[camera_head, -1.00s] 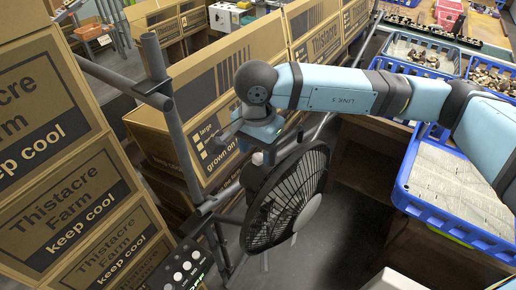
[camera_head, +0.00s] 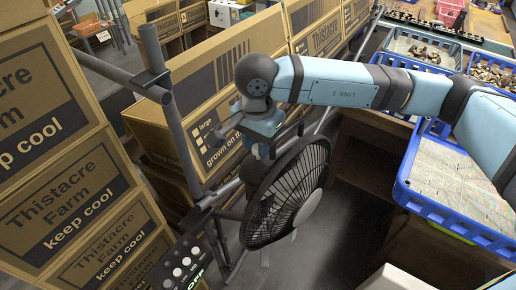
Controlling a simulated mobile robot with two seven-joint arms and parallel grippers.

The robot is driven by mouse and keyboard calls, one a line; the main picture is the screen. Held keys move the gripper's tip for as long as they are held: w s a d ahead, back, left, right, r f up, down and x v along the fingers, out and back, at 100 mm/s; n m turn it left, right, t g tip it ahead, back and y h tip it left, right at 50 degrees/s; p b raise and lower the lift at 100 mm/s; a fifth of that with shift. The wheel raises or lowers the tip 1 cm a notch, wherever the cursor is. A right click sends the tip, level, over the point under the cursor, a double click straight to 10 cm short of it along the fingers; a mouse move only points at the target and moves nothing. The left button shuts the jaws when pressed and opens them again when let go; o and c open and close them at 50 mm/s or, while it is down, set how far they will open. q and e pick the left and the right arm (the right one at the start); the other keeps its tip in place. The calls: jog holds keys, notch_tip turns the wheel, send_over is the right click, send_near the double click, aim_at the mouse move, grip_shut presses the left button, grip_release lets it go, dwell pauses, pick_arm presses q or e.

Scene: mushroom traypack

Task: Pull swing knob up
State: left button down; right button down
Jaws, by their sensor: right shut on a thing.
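A black round fan (camera_head: 287,192) is mounted by the grey pipe frame in the middle of the view, its grille tilted toward the right. The swing knob is on top of the fan's rear housing (camera_head: 254,172); my gripper mostly hides it. My right gripper (camera_head: 256,148) comes down from above at the end of the blue arm, directly over the housing, and is shut on the knob. The fingertips are small and partly hidden. My left gripper is not in view.
Grey pipes (camera_head: 172,120) stand left of the fan, close to stacked cardboard boxes (camera_head: 75,200). A control panel with buttons (camera_head: 180,268) is at the bottom. Blue crates (camera_head: 405,195) stand on the right. Dark floor lies open right of the fan.

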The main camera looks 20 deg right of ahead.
jog(key=shift+r, duration=0.15)
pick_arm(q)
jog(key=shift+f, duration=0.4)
pick_arm(e)
jog(key=shift+r, duration=0.15)
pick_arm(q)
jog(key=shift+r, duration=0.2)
pick_arm(e)
jog(key=c, duration=0.8)
grip_release()
jog(key=shift+c, duration=0.2)
pick_arm(q)
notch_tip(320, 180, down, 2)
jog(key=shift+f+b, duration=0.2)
jog(key=shift+b, duration=0.9)
pick_arm(e)
notch_tip(320, 180, up, 14)
